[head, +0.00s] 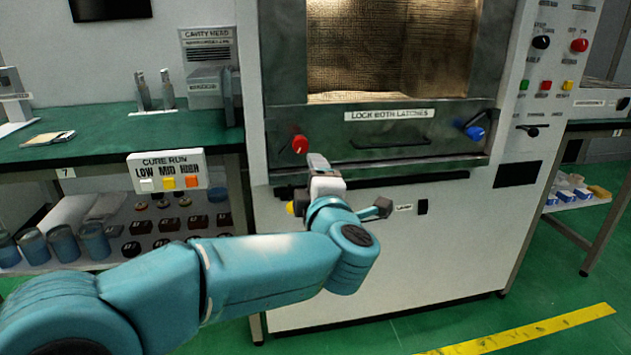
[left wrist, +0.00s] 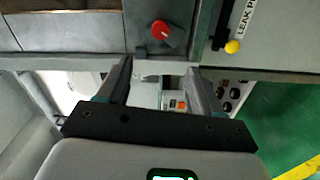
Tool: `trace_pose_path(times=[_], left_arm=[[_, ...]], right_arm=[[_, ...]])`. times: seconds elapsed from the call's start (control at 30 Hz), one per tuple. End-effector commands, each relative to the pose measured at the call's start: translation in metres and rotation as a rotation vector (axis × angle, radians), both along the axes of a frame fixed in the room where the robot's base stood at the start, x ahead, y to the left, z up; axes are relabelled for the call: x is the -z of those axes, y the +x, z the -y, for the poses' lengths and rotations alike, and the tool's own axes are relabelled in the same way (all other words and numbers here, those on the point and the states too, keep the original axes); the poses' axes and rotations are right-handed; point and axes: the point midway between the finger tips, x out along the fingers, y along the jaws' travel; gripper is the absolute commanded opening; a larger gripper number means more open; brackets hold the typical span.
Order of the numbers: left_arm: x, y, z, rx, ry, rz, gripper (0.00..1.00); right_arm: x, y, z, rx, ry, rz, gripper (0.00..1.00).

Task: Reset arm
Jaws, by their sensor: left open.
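My left arm comes in from the left in the head view, its teal links reaching to the front of the microwave cabinet (head: 400,240). My left gripper (head: 318,165) is in front of the cabinet, just below the red latch knob (head: 300,144). In the left wrist view my left gripper (left wrist: 158,75) has its two fingers apart with nothing between them. The red knob (left wrist: 160,30) lies beyond the fingertips there, apart from them. A blue latch knob (head: 474,132) is at the right of the door. My right gripper is in neither view.
A green bench (head: 100,130) with a CURE RUN button panel (head: 167,170) stands left of the cabinet. Shelves below it hold jars and dark blocks. A control panel (head: 553,70) is at the right. A yellow floor stripe (head: 530,333) crosses the open green floor.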

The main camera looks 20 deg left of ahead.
Motion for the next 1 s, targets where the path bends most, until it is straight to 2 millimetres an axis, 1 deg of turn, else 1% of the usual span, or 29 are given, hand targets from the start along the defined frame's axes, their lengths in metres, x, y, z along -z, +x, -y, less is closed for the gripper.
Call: trace_pose_path(times=[0.57, 0.67, 0.73, 0.77, 0.8, 0.87, 0.9, 0.97, 1.0], left_arm=[[0.000, 0.003, -0.002, 0.000, 0.001, -0.001, 0.66], [0.005, 0.005, -0.013, -0.018, 0.001, -0.010, 0.66], [0.026, 0.011, -0.029, -0.050, 0.010, -0.047, 0.66], [0.041, 0.015, -0.037, -0.067, 0.017, -0.075, 0.66], [0.065, 0.019, -0.048, -0.087, 0.030, -0.122, 0.66], [0.111, 0.022, -0.064, -0.105, 0.069, -0.212, 0.66], [0.145, 0.022, -0.071, -0.097, 0.106, -0.280, 0.66], [0.196, 0.021, -0.078, -0.058, 0.160, -0.386, 0.66], [0.230, 0.017, -0.080, -0.017, 0.193, -0.459, 0.66]], right_arm=[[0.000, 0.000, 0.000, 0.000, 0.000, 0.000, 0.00], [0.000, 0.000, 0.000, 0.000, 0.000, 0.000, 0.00], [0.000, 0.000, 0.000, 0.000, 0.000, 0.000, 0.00], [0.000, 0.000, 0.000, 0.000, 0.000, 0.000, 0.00], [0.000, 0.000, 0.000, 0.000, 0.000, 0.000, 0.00], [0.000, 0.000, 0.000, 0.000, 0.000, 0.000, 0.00], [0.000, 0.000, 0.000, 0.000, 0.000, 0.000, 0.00], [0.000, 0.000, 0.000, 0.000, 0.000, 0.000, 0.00], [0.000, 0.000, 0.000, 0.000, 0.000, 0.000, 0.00]])
